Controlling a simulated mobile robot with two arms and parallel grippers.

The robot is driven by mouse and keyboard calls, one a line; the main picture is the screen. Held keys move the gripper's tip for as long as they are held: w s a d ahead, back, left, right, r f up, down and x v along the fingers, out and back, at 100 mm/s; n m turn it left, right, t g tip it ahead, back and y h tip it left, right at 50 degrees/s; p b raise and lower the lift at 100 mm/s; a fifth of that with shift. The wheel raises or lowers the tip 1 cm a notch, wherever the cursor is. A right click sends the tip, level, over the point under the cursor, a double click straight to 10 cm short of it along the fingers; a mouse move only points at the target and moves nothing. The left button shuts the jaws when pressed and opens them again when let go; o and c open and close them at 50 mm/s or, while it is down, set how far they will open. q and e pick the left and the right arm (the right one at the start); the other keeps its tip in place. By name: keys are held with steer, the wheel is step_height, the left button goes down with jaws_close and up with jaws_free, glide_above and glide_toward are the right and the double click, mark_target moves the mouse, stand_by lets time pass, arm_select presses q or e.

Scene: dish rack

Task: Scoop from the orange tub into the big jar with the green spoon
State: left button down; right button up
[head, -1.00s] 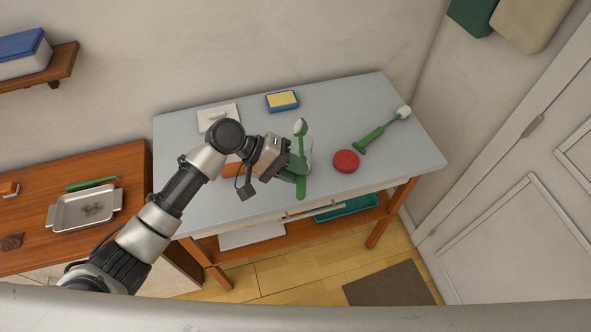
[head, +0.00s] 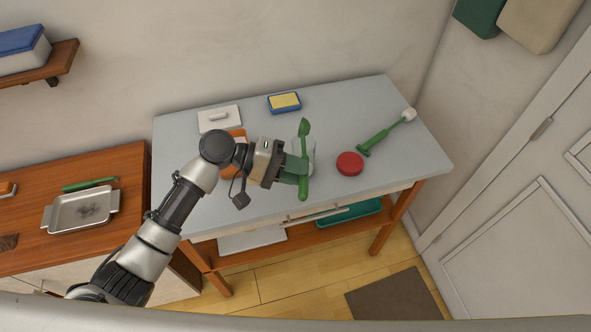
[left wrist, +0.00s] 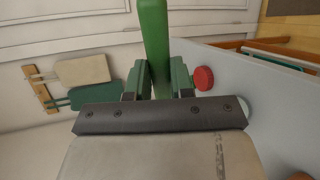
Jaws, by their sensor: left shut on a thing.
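My left gripper (head: 298,168) is shut on the handle of the green spoon (head: 304,129). The spoon's bowl points to the back of the table, and its handle end comes toward the front. The bowl looks plain green, with no white load visible on it. The handle stands between the fingers in the left wrist view (left wrist: 153,40). A pale, see-through big jar (head: 311,147) is under and behind the spoon, mostly hidden; I cannot tell its contents. The orange tub (head: 238,136) is left of the gripper, partly covered by my arm. My right gripper is out of view.
A round red lid (head: 350,163) lies right of the jar. A green brush with a white head (head: 384,134) lies farther right. A sponge in a blue holder (head: 285,102) and a white lid-like square (head: 218,118) are at the back. A metal tray (head: 82,211) is on the left cabinet.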

arm_select(q)
steer(key=y+p, duration=0.1)
steer(key=y, duration=0.1)
steer(key=y+p, duration=0.2)
steer(key=y, duration=0.1)
steer(key=y+p, duration=0.1)
steer(key=y, duration=0.1)
steer(key=shift+w+d+r+m+g+p, duration=0.15)
steer(key=shift+d+r+m+g+p, duration=0.15)
steer(key=shift+r+m+p, duration=0.1)
steer(key=shift+r+y, duration=0.45)
steer(key=shift+y, duration=0.55)
steer(key=shift+d+r+y, duration=0.15)
steer(key=shift+r+y, duration=0.15)
steer(key=shift+y, duration=0.8)
steer(key=y, duration=0.3)
steer(key=shift+d+r+m, duration=0.2)
steer(key=shift+d+m, duration=0.1)
steer(key=shift+d, duration=0.1)
steer(key=shift+a, duration=0.1)
